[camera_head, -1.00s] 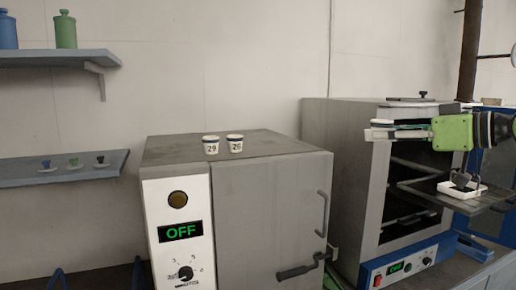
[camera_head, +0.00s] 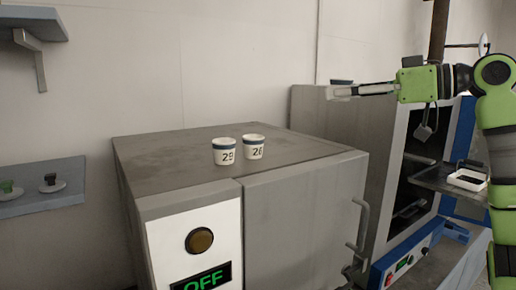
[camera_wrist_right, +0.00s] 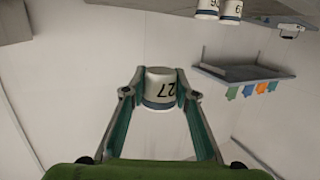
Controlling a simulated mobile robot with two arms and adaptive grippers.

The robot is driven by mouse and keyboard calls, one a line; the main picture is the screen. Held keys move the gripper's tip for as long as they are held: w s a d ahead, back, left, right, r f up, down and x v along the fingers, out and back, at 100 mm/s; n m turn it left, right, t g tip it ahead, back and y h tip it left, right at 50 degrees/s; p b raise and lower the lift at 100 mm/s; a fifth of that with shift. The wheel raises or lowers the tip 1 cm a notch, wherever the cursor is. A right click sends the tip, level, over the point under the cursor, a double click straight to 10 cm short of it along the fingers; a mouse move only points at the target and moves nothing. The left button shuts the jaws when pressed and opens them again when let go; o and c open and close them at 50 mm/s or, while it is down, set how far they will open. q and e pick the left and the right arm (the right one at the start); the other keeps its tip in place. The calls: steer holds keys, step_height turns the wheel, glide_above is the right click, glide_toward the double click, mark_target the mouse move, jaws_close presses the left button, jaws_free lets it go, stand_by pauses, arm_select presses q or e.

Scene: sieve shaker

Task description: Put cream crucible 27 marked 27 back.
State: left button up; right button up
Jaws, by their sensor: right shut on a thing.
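Cream crucible 27 (camera_wrist_right: 160,88), with a dark blue band and the number 27, is between the two fingers of my right gripper (camera_wrist_right: 158,95) in the right wrist view, where it looks upside down. Crucibles 29 (camera_head: 224,152) and 26 (camera_head: 253,148) stand upright side by side on top of the grey furnace (camera_head: 170,165). My left gripper is out of view.
The furnace top has free room around the two crucibles. The grey cabinet (camera_head: 305,115) on the right stands open, with a white dish (camera_head: 467,180) on its pulled-out shelf (camera_head: 428,177). Wall shelves (camera_head: 40,207) are at the left; the lower one holds small items.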

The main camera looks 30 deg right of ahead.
mark_target(286, 153)
steer(key=shift+w+a+f, duration=0.2)
steer(key=shift+w+a+f+p, duration=0.5)
steer(key=shift+w+a+f, duration=0.15)
steer(key=w+a+f, duration=0.1)
steer(key=w, duration=0.1)
steer(key=w+a+f, duration=0.2)
steer(key=w+a+f+p, duration=0.1)
steer(key=w+f, duration=0.1)
steer(key=shift+w+a+f, duration=0.2)
steer(key=shift+a+f, duration=0.05)
steer(key=shift+w+a+f, duration=0.15)
steer(key=shift+w+f, duration=0.15)
steer(key=shift+f, duration=0.45)
steer(key=f, duration=0.2)
steer(key=f+p, duration=0.1)
steer(key=shift+w+a+f, duration=0.2)
steer(key=shift+w+a, duration=0.15)
steer(key=shift+w, duration=0.05)
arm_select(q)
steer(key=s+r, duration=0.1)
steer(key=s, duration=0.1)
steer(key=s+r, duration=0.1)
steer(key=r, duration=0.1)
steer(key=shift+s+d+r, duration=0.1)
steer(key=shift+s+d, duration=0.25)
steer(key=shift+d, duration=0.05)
arm_select(e)
steer(key=shift+s+d+f, duration=0.1)
steer(key=shift+s+f, duration=0.05)
steer(key=shift+f, duration=0.05)
